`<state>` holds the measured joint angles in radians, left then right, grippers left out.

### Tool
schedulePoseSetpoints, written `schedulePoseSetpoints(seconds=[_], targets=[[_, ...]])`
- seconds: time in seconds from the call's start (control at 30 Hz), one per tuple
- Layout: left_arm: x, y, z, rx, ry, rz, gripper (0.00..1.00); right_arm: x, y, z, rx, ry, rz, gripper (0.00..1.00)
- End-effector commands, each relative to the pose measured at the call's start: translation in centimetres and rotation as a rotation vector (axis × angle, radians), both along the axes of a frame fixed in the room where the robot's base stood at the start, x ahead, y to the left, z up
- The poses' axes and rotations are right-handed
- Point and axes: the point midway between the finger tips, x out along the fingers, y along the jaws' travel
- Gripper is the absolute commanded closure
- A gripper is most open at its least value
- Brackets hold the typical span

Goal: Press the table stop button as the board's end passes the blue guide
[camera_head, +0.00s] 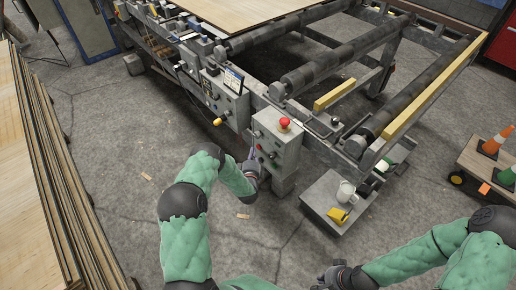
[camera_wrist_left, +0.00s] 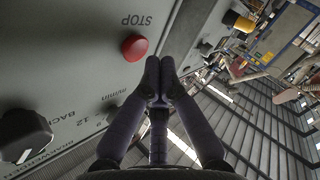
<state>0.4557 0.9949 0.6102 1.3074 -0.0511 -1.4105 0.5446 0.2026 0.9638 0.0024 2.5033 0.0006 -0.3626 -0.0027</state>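The red stop button (camera_wrist_left: 134,47) sits on a grey panel under the word STOP in the left wrist view. My left gripper (camera_wrist_left: 158,78) has its fingertips together, empty, just beside and below the button, with a visible gap in the picture. In the head view the left gripper (camera_head: 254,166) is at the left side of the grey control box (camera_head: 287,153), partly hidden. The pale wooden board (camera_head: 245,12) lies on the roller table, its near corner by the first roller. Small blue parts (camera_head: 192,22) stand along its left edge; which one is the guide is unclear. My right gripper (camera_head: 338,277) is low at the bottom, fingers unclear.
A red mushroom button (camera_head: 284,124) tops the control box. A second control box (camera_head: 225,101) with a yellow knob stands left of it. A low stand with a white mug (camera_head: 346,191) is to the right. Stacked sheets (camera_head: 30,170) fill the left side.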

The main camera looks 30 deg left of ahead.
Motion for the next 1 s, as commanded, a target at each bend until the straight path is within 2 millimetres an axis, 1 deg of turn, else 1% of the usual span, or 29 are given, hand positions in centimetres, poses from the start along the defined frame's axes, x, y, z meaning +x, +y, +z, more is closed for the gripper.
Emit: schedulePoseSetpoints(seconds=[0.17, 0.6, 1.0], targets=[[-1.0, 0.4, 0.0, -0.001, 0.003, 0.001, 1.00, 0.0, 0.0, 0.3, 0.000, 0.000, 0.000, 1.00], [-4.3, 1.9, 0.0, 0.000, 0.001, 0.002, 1.00, 0.0, 0.0, 1.1, 0.000, 0.000, 0.000, 1.00], [-4.6, 1.9, 0.0, 0.000, 0.001, 0.001, 1.00, 0.0, 0.0, 1.1, 0.000, 0.000, 0.000, 1.00]])
